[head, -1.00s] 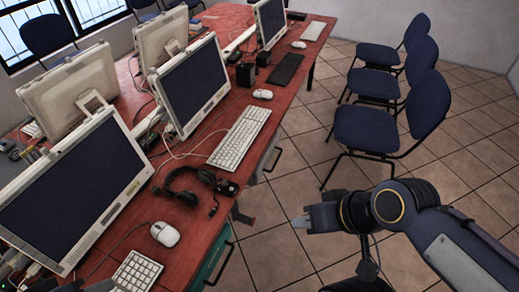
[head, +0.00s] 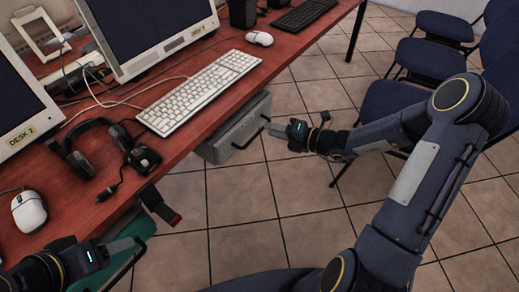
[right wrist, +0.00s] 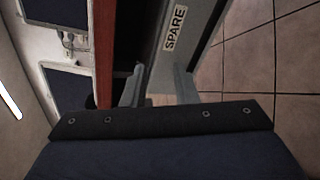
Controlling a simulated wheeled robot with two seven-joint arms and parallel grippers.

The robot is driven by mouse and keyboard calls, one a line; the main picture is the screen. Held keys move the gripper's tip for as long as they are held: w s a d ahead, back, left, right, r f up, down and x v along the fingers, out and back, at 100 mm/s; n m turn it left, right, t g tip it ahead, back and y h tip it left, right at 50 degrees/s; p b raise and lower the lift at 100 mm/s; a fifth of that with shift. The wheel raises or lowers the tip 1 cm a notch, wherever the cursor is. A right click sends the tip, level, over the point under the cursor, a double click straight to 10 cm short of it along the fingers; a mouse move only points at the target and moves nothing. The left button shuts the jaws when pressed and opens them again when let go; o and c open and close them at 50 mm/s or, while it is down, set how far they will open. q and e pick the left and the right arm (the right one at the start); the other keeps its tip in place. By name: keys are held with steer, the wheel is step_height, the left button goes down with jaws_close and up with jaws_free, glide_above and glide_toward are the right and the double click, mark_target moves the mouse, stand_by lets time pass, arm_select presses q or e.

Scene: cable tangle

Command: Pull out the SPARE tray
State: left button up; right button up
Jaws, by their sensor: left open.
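The SPARE tray (head: 228,140) is a grey drawer under the red desk, with a dark bar handle (head: 250,138) on its front. Its white SPARE label (right wrist: 174,27) shows in the right wrist view. My right gripper (head: 268,128) is at the handle's outer end, fingers toward the tray front. In the right wrist view its two fingers (right wrist: 158,88) stand apart near the tray front; I cannot tell whether the handle lies between them. My left gripper (head: 125,247) is open at the lower left, near a teal tray (head: 108,272).
The red desk (head: 190,148) carries a keyboard (head: 208,90), a headset (head: 95,148) and a mouse (head: 29,211). A black and red bracket (head: 160,206) hangs at the desk edge. Blue chairs (head: 425,60) stand at the right. The tiled floor before the trays is clear.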

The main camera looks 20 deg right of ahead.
mark_target(261, 131)
step_height(261, 131, down, 6)
steer(key=w+d+m+t+h+b, duration=0.1)
steer(key=w+d+m, duration=0.1)
steer(key=m, duration=0.2)
steer(key=shift+m, duration=0.5)
steer(key=b+x, duration=0.2)
steer(key=x, duration=0.5)
steer(key=shift+w, duration=0.4)
arm_select(q)
step_height(261, 131, down, 5)
steer(key=shift+d+r, duration=0.1)
steer(key=shift+r, duration=0.1)
arm_select(e)
jaws_close()
